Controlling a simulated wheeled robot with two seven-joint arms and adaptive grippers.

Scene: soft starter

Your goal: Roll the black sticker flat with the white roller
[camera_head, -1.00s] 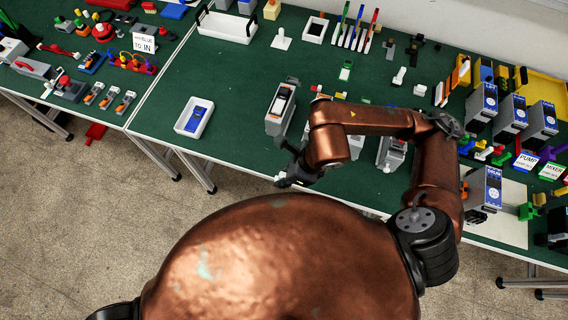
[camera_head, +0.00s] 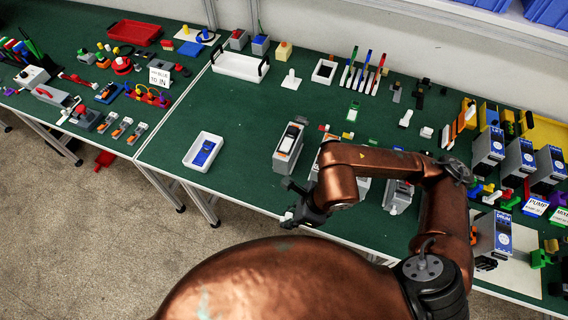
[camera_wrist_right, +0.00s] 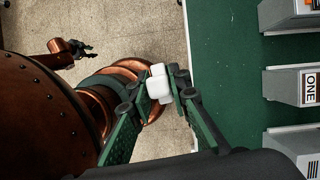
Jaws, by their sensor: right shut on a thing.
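My right gripper (camera_head: 296,213) is by the table's front edge in the head view, in front of a grey starter unit (camera_head: 288,147). In the right wrist view this gripper (camera_wrist_right: 165,88) is shut on a small white piece (camera_wrist_right: 158,86), which looks like the white roller. It is held over the floor beside the table edge, clear of the units. The starter unit has a pale front with dark and orange markings. I cannot tell which marking is the black sticker. My left gripper (camera_wrist_right: 87,50) shows small in the right wrist view, empty, its fingers apart.
A white tray (camera_head: 187,159) with a blue piece stands left of the starter unit. More grey units (camera_head: 398,194) stand to the right, partly behind my right arm. Green tabletop is clear between the tray and the starter unit.

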